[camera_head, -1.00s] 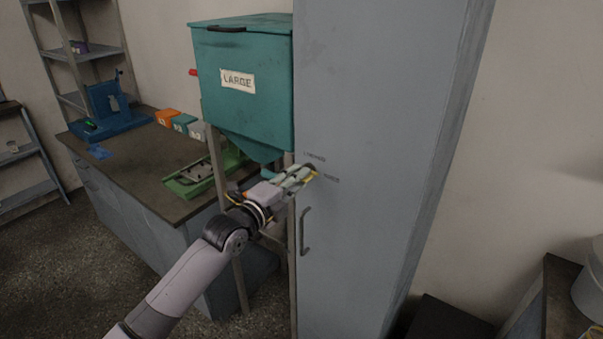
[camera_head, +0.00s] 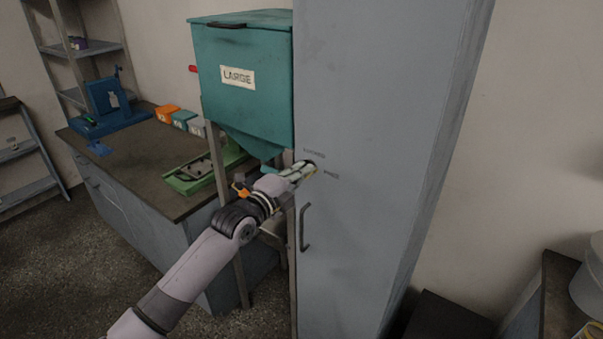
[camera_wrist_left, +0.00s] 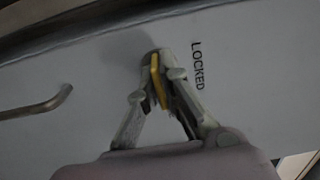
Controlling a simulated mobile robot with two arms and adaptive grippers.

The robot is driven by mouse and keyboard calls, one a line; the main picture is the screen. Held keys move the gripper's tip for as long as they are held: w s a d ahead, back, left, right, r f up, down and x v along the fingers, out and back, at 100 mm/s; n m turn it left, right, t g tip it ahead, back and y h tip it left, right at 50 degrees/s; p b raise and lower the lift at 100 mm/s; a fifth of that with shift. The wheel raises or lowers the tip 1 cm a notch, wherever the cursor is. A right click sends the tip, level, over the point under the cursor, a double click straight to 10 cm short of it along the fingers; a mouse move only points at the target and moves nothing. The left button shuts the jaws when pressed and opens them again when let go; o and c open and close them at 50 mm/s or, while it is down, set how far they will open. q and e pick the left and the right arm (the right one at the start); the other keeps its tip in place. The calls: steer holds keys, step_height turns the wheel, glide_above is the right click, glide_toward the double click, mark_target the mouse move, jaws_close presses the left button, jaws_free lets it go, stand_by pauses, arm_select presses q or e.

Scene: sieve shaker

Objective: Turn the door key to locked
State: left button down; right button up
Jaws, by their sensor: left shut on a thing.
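The tall grey cabinet door (camera_head: 375,120) stands at the centre of the head view, with two small printed labels near its left edge. My left gripper (camera_head: 307,168) reaches to the lock between these labels. In the left wrist view my left gripper (camera_wrist_left: 162,72) is shut on the yellow key (camera_wrist_left: 157,80), with a finger on each side of it. The word LOCKED (camera_wrist_left: 197,66) is printed on the door just right of the fingertips. The lock itself is mostly hidden behind the fingers. My right gripper is not in view.
A bent door handle (camera_head: 304,228) sits just below the lock and also shows in the left wrist view (camera_wrist_left: 40,106). A teal hopper marked LARGE (camera_head: 240,75) stands close to the left of the door. A bench (camera_head: 140,165) is further left.

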arm_select(q)
steer(key=shift+n, duration=0.4)
steer(key=n+b, duration=0.1)
steer(key=n, duration=0.2)
steer(key=shift+n, duration=0.4)
steer(key=n, duration=0.9)
steer(key=shift+f, duration=0.1)
steer(key=n, duration=0.4)
steer(key=shift+n, duration=0.3)
steer(key=c, duration=1.8)
jaws_free()
